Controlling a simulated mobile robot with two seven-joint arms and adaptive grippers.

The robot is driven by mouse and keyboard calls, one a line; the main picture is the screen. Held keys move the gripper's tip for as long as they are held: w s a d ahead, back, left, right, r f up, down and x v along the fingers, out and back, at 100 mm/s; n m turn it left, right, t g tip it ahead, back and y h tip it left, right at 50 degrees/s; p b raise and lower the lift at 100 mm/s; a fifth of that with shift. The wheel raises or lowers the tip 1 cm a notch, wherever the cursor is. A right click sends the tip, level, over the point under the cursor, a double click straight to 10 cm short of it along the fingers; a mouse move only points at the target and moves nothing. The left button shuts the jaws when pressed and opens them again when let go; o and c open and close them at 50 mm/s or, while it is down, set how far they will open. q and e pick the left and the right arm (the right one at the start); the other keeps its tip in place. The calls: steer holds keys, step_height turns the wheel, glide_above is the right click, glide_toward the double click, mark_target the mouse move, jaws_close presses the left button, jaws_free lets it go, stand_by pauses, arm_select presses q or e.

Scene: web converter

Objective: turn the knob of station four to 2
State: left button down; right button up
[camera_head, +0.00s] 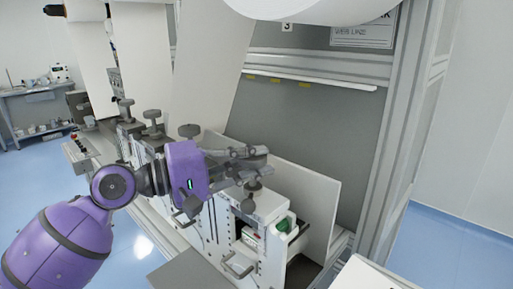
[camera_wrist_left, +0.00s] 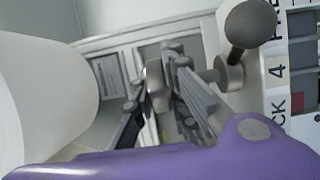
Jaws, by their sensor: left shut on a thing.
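Station four (camera_head: 262,215) is the light-grey unit at the near end of the row, and its "4" label shows in the left wrist view (camera_wrist_left: 276,71). My left gripper (camera_head: 250,160) reaches in from the left over its top. In the left wrist view the gripper's fingers (camera_wrist_left: 165,88) are shut on a grey round knob (camera_wrist_left: 154,86), which they partly hide. I cannot read the knob's setting. My right gripper is out of view.
More stations with grey top knobs (camera_head: 152,116) run back to the left. A white web (camera_head: 212,75) slopes down behind my gripper. A pale panel (camera_head: 308,200) stands just right of station four. Blue floor is open at left.

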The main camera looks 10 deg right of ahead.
arm_select(q)
steer(key=shift+s+r+n+t+p, duration=0.15)
steer(key=shift+r+t+p, duration=0.15)
steer(key=shift+r, duration=0.1)
steer(key=shift+s+r+n+t+p, duration=0.1)
steer(key=shift+r+n+t+p, duration=0.05)
steer(key=shift+r+t+p, duration=0.2)
steer(key=shift+w+f+n+t, duration=0.1)
steer(key=shift+f+n+t, duration=0.2)
steer(key=shift+t, duration=0.15)
steer(key=shift+w+f+n+t+y, duration=0.1)
steer(key=shift+f+n+t+y, duration=0.3)
steer(key=shift+n+t+y, duration=0.15)
steer(key=shift+n+t, duration=0.25)
steer(key=shift+t, duration=0.2)
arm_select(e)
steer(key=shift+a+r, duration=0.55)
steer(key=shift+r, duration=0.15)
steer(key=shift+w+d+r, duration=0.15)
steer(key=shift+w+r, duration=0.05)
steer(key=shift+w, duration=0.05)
arm_select(q)
steer(key=c, duration=1.7)
jaws_free()
steer(key=shift+c, duration=0.2)
steer(key=shift+a, duration=0.1)
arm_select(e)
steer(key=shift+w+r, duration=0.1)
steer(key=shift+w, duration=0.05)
